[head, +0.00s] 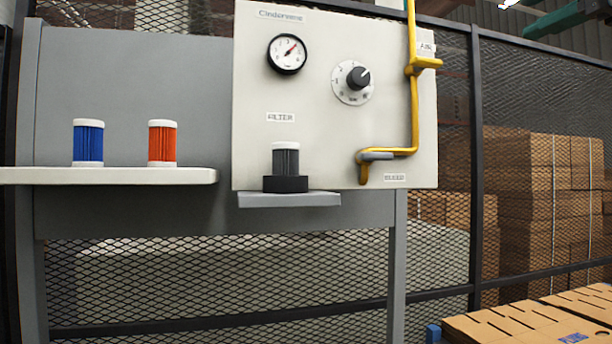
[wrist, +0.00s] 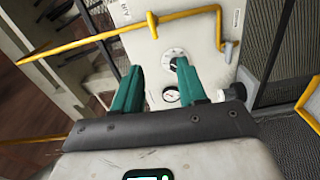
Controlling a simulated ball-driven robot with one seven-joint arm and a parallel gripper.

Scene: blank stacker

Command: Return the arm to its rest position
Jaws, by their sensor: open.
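My gripper (wrist: 159,68) shows in the wrist view as two teal fingers standing wide apart. Nothing is held between them. The white panel (wrist: 150,42) lies beyond the fingertips, with its round dial (wrist: 173,57) and gauge (wrist: 171,95) showing in the gap. No contact between the fingers and the panel is visible. In the head view I cannot make out my gripper, and no arm stands in front of the panel (head: 330,130).
The shelf (head: 110,176) bears a blue cartridge (head: 88,145) and an orange cartridge (head: 162,146). A yellow pipe (head: 414,110) runs down the panel's right side.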

